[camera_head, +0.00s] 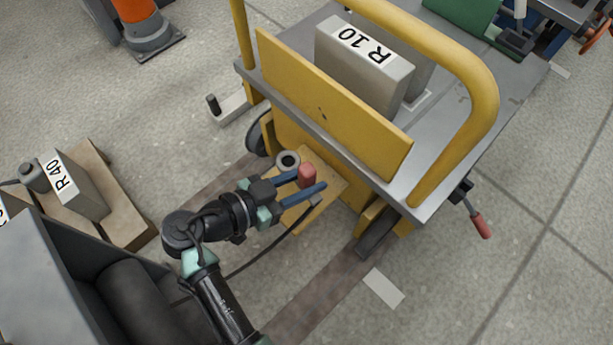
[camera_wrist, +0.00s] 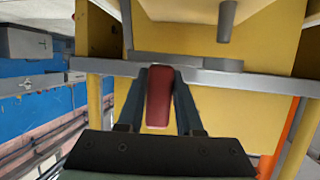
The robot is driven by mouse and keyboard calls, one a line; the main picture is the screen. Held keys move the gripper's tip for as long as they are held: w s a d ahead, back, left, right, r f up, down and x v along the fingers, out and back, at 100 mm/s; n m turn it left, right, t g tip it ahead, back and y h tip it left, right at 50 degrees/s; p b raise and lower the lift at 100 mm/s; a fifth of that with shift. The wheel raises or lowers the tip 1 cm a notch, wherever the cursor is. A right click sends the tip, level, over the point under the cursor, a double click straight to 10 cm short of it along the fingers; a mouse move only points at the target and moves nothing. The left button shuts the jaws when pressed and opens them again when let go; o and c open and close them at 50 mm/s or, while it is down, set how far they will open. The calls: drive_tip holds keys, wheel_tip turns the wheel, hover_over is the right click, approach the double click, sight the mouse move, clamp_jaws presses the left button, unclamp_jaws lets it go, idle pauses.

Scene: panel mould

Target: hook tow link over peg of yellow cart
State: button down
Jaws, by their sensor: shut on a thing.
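The yellow cart (camera_head: 330,110) stands right of centre in the head view, with its yellow panel facing my arm. My gripper (camera_head: 308,184) is shut on a red grip (camera_head: 307,172), which I take to be the tow link's handle. The grip also shows between the fingers in the wrist view (camera_wrist: 158,98). A grey ring-shaped end (camera_head: 287,160) is beside the grip, near the cart's low yellow plate (camera_head: 328,190). A grey post (camera_wrist: 227,20) shows beyond the grip in the wrist view. I cannot tell whether the ring is around a peg.
A grey block marked R 10 (camera_head: 360,62) rests on the cart's deck. A block marked R 40 (camera_head: 75,187) sits on a wooden board (camera_head: 120,205) at left. A red-ended lever (camera_head: 480,225) sticks out at the cart's right. The floor at lower right is clear.

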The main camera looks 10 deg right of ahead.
drive_tip(key=shift+f+b, duration=2.5)
drive_tip(key=shift+f, duration=0.35)
drive_tip(key=shift+c, duration=2.4)
unclamp_jaws()
drive_tip(key=shift+r, duration=0.1)
drive_tip(key=p+v, duration=0.6)
drive_tip(key=v, duration=0.7)
drive_tip(key=shift+p, duration=0.35)
drive_tip(key=shift+w, duration=0.1)
